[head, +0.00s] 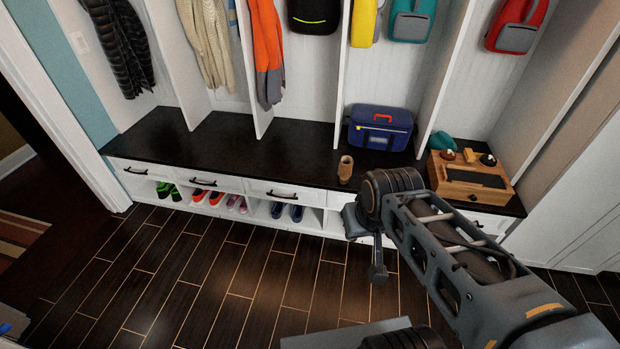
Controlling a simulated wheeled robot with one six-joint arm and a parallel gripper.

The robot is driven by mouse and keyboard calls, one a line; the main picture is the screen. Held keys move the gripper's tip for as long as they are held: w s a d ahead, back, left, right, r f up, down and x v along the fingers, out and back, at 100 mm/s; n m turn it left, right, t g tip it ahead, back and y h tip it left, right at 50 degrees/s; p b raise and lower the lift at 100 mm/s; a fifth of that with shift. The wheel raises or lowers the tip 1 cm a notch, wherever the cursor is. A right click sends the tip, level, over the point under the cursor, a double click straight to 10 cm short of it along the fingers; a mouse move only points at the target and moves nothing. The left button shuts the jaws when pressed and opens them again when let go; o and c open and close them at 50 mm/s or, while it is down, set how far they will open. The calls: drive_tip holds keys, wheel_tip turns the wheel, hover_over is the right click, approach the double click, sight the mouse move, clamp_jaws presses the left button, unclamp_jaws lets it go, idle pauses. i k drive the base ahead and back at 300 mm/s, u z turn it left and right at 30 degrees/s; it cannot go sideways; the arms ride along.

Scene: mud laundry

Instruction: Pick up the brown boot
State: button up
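A small tan-brown boot (345,169) stands upright near the front edge of the black bench top (260,150). It is just left of my arm's upper joint, below and in front of a blue bag. My gripper (377,272) seems to be the small dark end part hanging below that joint, over the floor in front of the bench. It is apart from the boot, lower and to the right in the picture. Its fingers are too small and dark to make out, so I cannot tell whether it is open or shut.
The blue bag (381,127) and a wooden box (470,178) stand on the bench. A teal item (441,141) lies behind the box. Several shoes (236,203) sit in cubbies below the drawers. Coats and backpacks hang above. The dark tiled floor (200,270) at left is clear.

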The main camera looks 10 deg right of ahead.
sight(346, 162)
drive_tip(key=u, duration=1.15)
drive_tip(key=i, duration=1.5)
drive_tip(key=z, duration=0.6)
drive_tip(key=i, duration=0.65)
drive_tip(key=z, duration=1.2)
drive_tip(key=i, duration=0.4)
drive_tip(key=z, duration=0.35)
